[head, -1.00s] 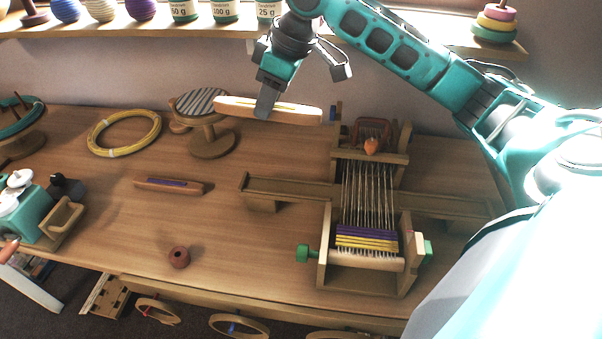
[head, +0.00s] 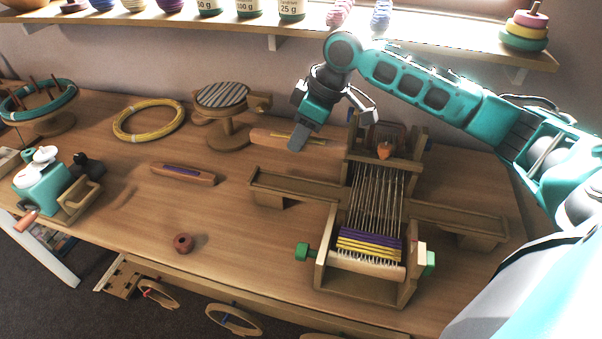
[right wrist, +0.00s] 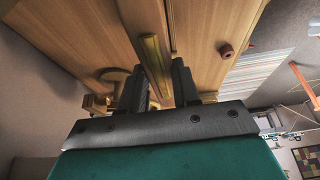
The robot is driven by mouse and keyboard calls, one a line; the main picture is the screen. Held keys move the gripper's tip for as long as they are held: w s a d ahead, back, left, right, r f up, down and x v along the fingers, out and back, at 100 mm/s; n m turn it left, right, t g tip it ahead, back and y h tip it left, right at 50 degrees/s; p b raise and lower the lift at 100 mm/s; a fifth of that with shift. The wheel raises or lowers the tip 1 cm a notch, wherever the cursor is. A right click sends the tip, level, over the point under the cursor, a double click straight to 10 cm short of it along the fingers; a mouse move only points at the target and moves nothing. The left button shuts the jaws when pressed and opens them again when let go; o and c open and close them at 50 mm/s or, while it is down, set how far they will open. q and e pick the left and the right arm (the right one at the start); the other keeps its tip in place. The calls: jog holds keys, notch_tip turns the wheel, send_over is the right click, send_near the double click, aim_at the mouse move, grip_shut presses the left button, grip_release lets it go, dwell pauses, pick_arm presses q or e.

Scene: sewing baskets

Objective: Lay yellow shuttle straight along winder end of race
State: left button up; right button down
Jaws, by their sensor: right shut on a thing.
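The yellow shuttle (head: 266,138), a long wooden boat with yellow thread in its slot, is held by my right gripper (head: 297,144), whose fingers are shut across its middle. It is roughly level, behind the left arm of the race (head: 305,190) and apart from it. In the right wrist view the shuttle (right wrist: 153,62) runs lengthwise between the two fingers (right wrist: 160,88). The race is a wooden ledge crossing the loom; its left end, on the side of the teal winder (head: 42,180), is empty. My left gripper is not in view.
The loom (head: 370,285) with upright posts stands right of the shuttle. A purple shuttle (head: 183,173) lies on the table to the left. A striped round stand (head: 222,97), a yellow coil (head: 148,119) and a red bobbin (head: 183,243) stand around.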

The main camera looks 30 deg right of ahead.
aim_at(318, 141)
notch_tip(318, 141, down, 10)
jog(key=shift+r+b, duration=0.25)
jog(key=shift+b, duration=0.3)
jog(key=shift+f, duration=0.1)
jog(key=shift+f, duration=0.25)
jog(key=shift+f, duration=0.35)
jog(key=c, duration=0.8)
grip_release()
jog(key=shift+r, duration=0.25)
jog(key=p+v, duration=0.1)
jog(key=v, duration=1.1)
jog(key=shift+a+r, duration=0.1)
jog(key=shift+r, duration=0.3)
